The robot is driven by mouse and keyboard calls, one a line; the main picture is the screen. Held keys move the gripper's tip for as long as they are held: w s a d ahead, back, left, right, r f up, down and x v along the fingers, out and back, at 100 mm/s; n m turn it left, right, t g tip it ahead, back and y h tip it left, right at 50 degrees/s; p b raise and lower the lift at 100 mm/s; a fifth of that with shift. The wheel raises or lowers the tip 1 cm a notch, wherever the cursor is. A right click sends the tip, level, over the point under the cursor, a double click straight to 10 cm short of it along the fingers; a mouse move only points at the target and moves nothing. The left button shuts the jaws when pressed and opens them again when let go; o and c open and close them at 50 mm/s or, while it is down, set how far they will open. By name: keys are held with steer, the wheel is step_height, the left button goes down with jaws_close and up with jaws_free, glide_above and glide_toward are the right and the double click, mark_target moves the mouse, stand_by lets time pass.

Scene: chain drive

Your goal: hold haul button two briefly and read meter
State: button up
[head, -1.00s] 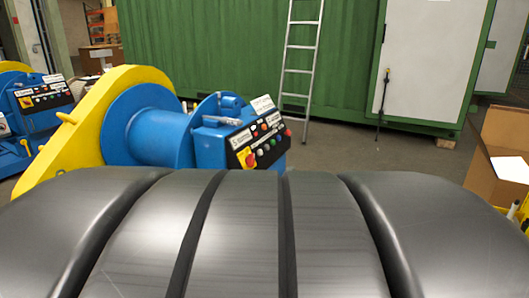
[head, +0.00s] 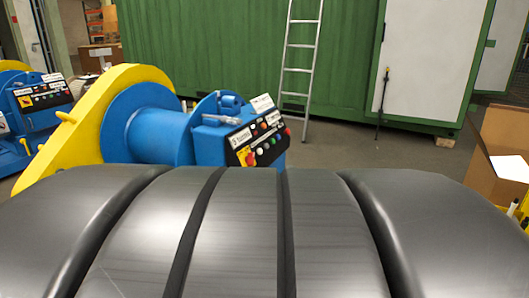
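A blue and yellow winch (head: 165,137) stands ahead, left of the middle in the head view. Its black control panel (head: 258,138) faces right and toward me, with several small coloured buttons, a red one on a yellow plate, and white labels. The labels are too small to read, so I cannot tell which button is haul button two. I cannot make out a meter. My gripper is not in view.
A second blue winch with a similar panel (head: 42,96) stands at the far left. A ladder (head: 299,62) leans on a green container (head: 215,45) behind. A cardboard box (head: 493,165) is at the right. Grey floor (head: 385,155) is open between winch and box.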

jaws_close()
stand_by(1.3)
